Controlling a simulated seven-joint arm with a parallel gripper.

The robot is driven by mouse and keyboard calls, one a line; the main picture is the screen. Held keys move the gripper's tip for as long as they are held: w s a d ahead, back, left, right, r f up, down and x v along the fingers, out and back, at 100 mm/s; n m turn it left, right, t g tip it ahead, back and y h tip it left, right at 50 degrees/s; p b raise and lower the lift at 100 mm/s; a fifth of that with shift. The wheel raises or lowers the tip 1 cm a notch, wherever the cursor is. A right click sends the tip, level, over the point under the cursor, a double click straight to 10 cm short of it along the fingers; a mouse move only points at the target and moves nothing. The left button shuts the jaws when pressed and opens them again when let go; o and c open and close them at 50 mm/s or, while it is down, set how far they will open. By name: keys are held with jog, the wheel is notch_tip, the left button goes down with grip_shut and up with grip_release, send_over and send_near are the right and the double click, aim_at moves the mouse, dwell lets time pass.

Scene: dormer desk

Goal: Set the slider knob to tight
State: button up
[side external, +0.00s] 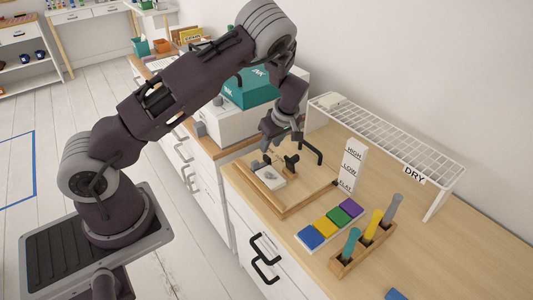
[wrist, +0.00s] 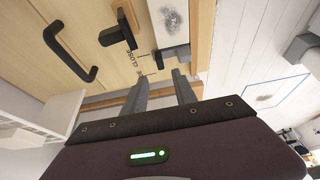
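A black upright knob (side external: 291,163), seemingly the slider knob, stands on the wooden board (side external: 295,207). It also shows in the wrist view (wrist: 118,32), left of and beyond my fingertips. Small dark lettering (wrist: 130,56) is printed beside it; I cannot read it for certain, and no "tight" mark is legible. My gripper (side external: 282,146) is above the board, close to the knob. In the wrist view its two fingers (wrist: 160,82) are apart with nothing between them, and they do not touch the knob.
A black bar handle (side external: 312,149) rises from the board, left of the knob in the wrist view. A pale block with a grey smudge (side external: 270,177) lies near the knob. A white HIGH/LOW sign (side external: 351,166), coloured tiles (side external: 329,223) and a wire rack (side external: 390,133) stand nearby.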

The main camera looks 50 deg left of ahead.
aim_at(266, 155)
jog(key=x, duration=0.6)
jog(key=shift+f, duration=0.15)
grip_shut()
